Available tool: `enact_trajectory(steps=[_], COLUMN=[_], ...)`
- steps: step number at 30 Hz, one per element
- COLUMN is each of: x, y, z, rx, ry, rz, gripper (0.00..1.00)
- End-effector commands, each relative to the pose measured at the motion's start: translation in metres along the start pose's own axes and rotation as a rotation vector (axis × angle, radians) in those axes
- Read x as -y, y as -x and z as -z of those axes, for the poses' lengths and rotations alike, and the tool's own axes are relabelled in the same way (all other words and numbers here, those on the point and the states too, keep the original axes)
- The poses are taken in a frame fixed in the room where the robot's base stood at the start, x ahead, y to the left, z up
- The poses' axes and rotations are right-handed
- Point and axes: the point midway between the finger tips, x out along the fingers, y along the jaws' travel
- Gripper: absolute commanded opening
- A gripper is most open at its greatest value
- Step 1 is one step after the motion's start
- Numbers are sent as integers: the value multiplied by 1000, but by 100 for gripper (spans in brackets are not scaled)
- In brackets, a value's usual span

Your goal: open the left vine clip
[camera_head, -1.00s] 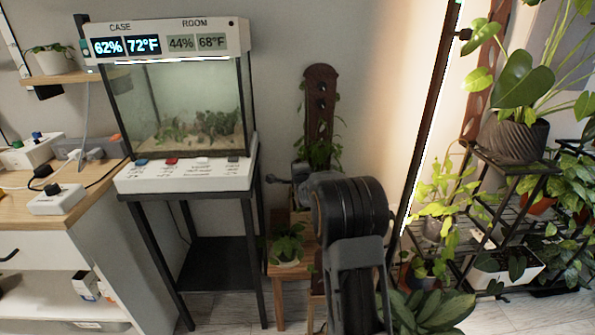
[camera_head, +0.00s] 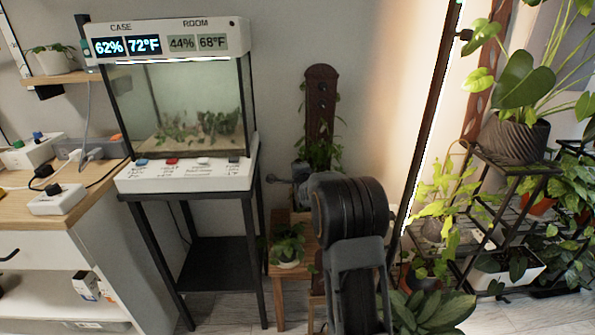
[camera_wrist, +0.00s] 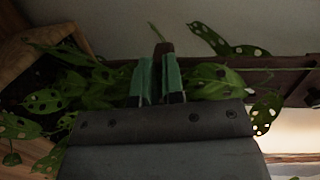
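A tall brown plank (camera_head: 321,100) with dark round spots stands against the wall in the head view, with leafy vine around its lower part. In the wrist view the plank (camera_wrist: 285,80) runs sideways behind leaves with holes (camera_wrist: 215,82). My gripper (camera_wrist: 159,72) has two teal fingers close together among these leaves, in front of the plank. A small dark brown piece (camera_wrist: 163,49) shows at the fingertips; I cannot tell if it is a clip or if the fingers touch it. No vine clip, left or other, can be made out clearly.
A glass case (camera_head: 190,110) on a black stand is to the left. A small potted plant (camera_head: 288,247) sits on a low wooden stool (camera_head: 278,268). A black plant rack (camera_head: 500,215) with several plants is to the right, beside a dark slanted pole (camera_head: 425,130).

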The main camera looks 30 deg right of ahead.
Motion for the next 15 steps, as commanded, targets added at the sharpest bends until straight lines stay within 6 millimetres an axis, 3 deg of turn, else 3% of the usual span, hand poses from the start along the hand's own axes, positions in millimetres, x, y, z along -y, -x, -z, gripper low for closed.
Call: enact_trajectory(steps=[1, 12, 15], x=[7, 3, 2], y=[-1, 0, 0], z=[-2, 2, 2], rx=[5, -2, -3], ry=[7, 2, 1], rz=[15, 6, 5], gripper=[10, 45, 47])
